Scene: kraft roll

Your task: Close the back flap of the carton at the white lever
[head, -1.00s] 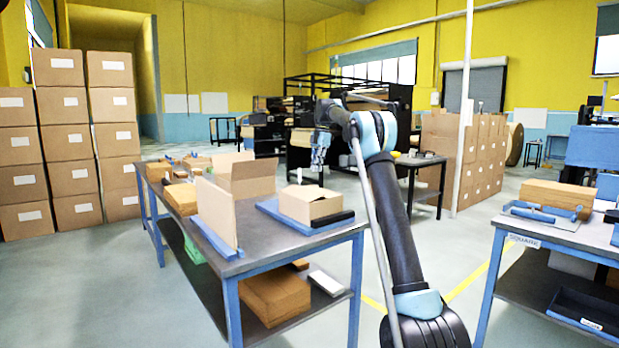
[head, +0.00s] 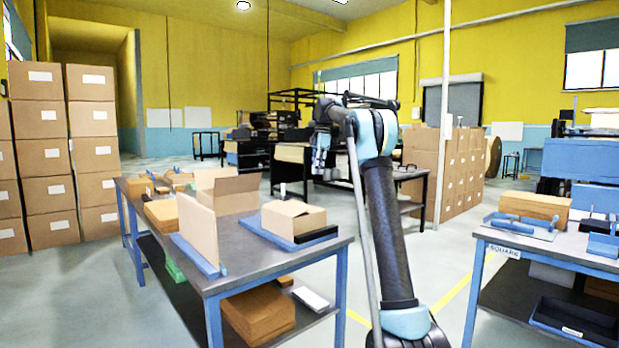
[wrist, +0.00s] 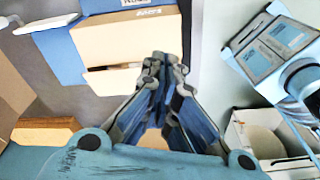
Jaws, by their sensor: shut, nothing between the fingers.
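The carton (head: 294,217) sits on a blue jig (head: 252,228) with a black bar at its front right, on the near workbench. A thin white upright, likely the white lever (head: 283,191), stands behind it. The carton's top looks mostly flat; I cannot make out the back flap's angle. In the wrist view the carton (wrist: 128,42) lies at the top, with a pale strip of card (wrist: 112,81) along its lower side. My gripper (head: 320,160) hangs beyond the carton in the head view. In the wrist view my gripper (wrist: 164,66) is shut and empty, close to the carton's edge; contact cannot be told.
An open carton (head: 228,192) and an upright tan board (head: 198,228) stand left on the workbench (head: 285,262). Another bench (head: 500,238) stands right. Box stacks rise far left. Clear floor lies between the benches.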

